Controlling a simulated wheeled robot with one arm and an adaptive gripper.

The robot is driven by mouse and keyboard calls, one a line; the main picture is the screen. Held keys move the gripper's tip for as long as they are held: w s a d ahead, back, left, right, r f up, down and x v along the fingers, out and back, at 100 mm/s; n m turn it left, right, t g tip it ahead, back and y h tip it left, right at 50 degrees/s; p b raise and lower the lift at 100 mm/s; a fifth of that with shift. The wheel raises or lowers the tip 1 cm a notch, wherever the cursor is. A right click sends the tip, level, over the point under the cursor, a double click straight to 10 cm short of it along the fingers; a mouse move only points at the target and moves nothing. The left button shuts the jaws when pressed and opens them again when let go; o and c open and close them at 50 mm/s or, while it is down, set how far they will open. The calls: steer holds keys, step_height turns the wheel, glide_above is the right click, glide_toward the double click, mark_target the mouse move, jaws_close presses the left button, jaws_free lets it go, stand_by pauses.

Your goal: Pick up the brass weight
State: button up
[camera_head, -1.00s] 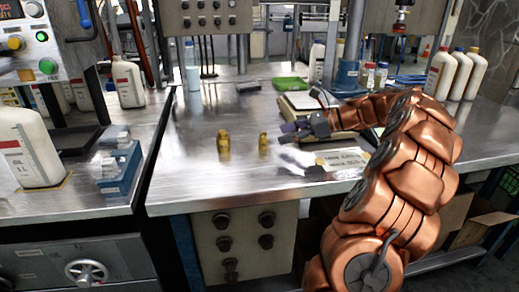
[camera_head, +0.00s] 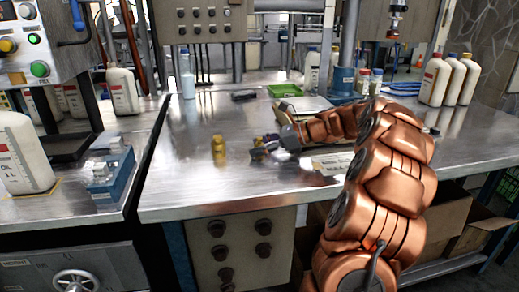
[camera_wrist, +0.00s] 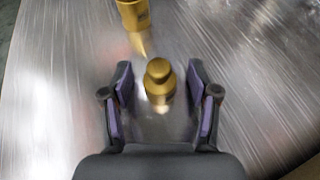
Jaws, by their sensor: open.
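A small brass weight (camera_wrist: 159,82) with a round knob stands upright on the metal table (camera_head: 180,190). In the wrist view it lies between the two purple-padded fingers of my gripper (camera_head: 262,150), near the fingertips, with a visible gap on either side. My gripper is open and low over the table. In the head view the gripper mostly hides this weight. A second, larger brass weight (camera_head: 219,151) stands to its left in the head view; it also shows beyond the fingertips in the wrist view (camera_wrist: 133,14).
A scale (camera_head: 303,104) and a paper label (camera_head: 332,163) are behind and right of my gripper. A green tray (camera_head: 284,90) and several white bottles (camera_head: 436,80) stand farther back. The table's front left is clear.

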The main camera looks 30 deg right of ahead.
jaws_close()
stand_by(0.4)
steer(key=shift+r, duration=0.15)
